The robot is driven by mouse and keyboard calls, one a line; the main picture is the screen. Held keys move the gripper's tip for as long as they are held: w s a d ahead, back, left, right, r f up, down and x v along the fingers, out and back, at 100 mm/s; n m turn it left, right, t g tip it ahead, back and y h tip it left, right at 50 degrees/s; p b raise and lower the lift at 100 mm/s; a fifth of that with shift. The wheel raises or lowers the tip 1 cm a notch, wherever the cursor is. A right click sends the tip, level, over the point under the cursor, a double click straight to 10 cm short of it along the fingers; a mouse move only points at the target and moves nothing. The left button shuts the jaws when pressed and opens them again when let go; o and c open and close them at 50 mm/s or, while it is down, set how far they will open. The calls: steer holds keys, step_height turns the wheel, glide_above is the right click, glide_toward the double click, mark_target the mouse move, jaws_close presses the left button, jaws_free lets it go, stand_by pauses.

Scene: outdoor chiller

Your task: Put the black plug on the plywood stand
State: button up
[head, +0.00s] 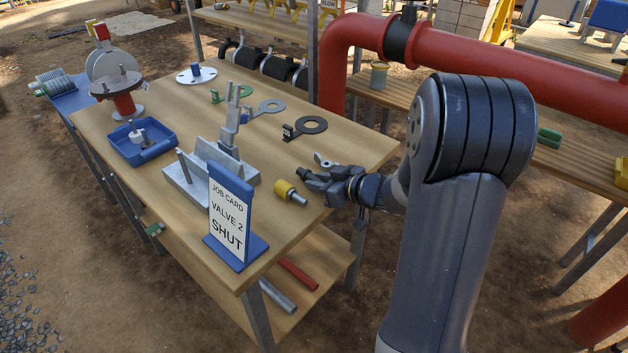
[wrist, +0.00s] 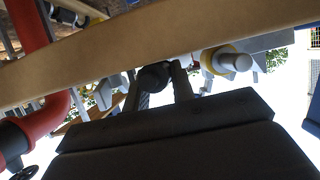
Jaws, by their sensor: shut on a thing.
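My gripper (head: 318,182) is at the right edge of the wooden table, just right of a yellow plug. In the wrist view its two fingers (wrist: 157,82) are shut on a dark round piece, the black plug (wrist: 152,76). In the head view the plug is hard to tell from the dark fingers. I cannot pick out a separate plywood stand; the table (head: 345,145) has a plywood-coloured top, and other wood-topped benches stand behind and to the right.
The yellow plug (head: 285,189) lies by my gripper. A job card (head: 230,217) stands at the table's front. A grey metal fixture (head: 212,165), a blue tray (head: 167,146) and flat ring tools (head: 310,125) are also on it. A red pipe (head: 470,60) runs behind my arm.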

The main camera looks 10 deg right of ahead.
jaws_close()
steer(key=shift+r, duration=0.1)
